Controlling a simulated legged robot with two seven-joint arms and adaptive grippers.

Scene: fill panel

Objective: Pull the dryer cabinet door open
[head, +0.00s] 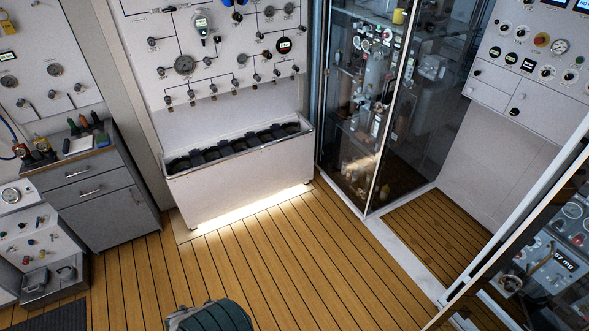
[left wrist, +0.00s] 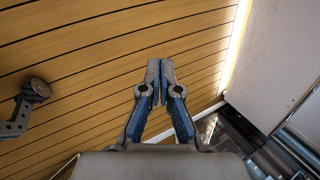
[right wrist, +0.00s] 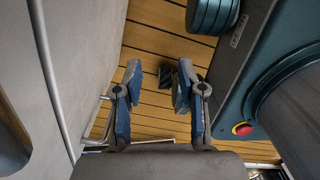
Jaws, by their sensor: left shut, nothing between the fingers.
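A tall glass-fronted cabinet (head: 368,95) with pale frame edges stands right of centre in the head view. Gauges, tubes and bottles show behind its glass. I take it for the dryer cabinet, but no label reads clearly. A dark glass panel (head: 425,95) stands to its right; I cannot tell whether it is the door or how far it is open. My left gripper (left wrist: 160,77) is shut and empty above the plank floor. My right gripper (right wrist: 159,78) is open, with nothing seen held between its fingers. Neither gripper shows in the head view, and neither is seen touching a door.
A white trough bench (head: 240,170) with a lit base stands under the gauge panel. A grey drawer unit (head: 100,195) is at left. Another glass panel (head: 545,245) is at lower right. The plank floor (head: 255,255) in front is clear. A grey wall panel (right wrist: 75,50) lies beside my right gripper.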

